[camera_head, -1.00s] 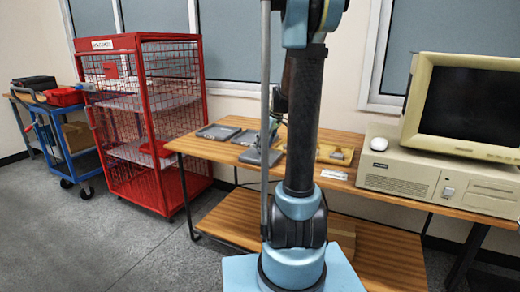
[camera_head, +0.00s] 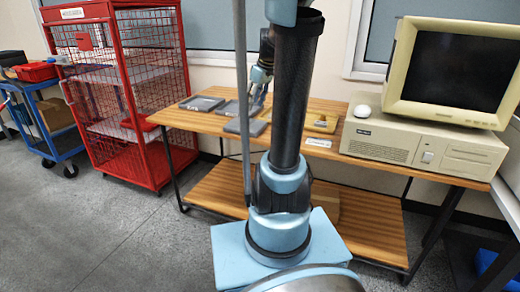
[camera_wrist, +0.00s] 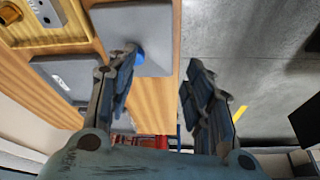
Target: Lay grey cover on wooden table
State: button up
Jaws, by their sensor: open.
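The grey cover (camera_wrist: 152,22) is a flat grey plate with a blue knob, seen at the top of the wrist view. It looks to lie on the wooden table (camera_wrist: 160,98), close to its edge. In the head view the grey cover (camera_head: 243,127) is at the table's front edge, partly behind my arm. My gripper (camera_wrist: 161,55) is open, with nothing clearly held between its fingers. The left finger overlaps the cover near the knob in the picture; I cannot tell whether they touch. In the head view my gripper (camera_head: 257,98) is just above the cover.
A beige computer (camera_head: 425,143) with monitor and a white mouse (camera_head: 363,111) occupy the right end. A red cage cart (camera_head: 135,100) stands at the left.

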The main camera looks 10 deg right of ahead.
jog(key=s+a+f+m+h, duration=0.1)
jog(key=s+f, duration=0.3)
jog(key=s, duration=0.5)
jog(key=s+f+m, duration=0.3)
jog(key=s+f, duration=0.2)
jog(key=s, duration=0.3)
jog(key=s+a+f+m+h, duration=0.1)
jog(key=s+f+m, duration=0.2)
jog(key=s, duration=0.6)
notch_tip(320, 180, down, 2)
jog(key=shift+s+a+f+g+h, duration=0.15)
jog(key=shift+s+a+g+h, duration=0.15)
jog(key=shift+g, duration=0.1)
jog(key=shift+w+f, duration=0.25)
jog(key=shift+w, duration=0.25)
jog(key=shift+s, duration=0.1)
jog(key=c, duration=0.3)
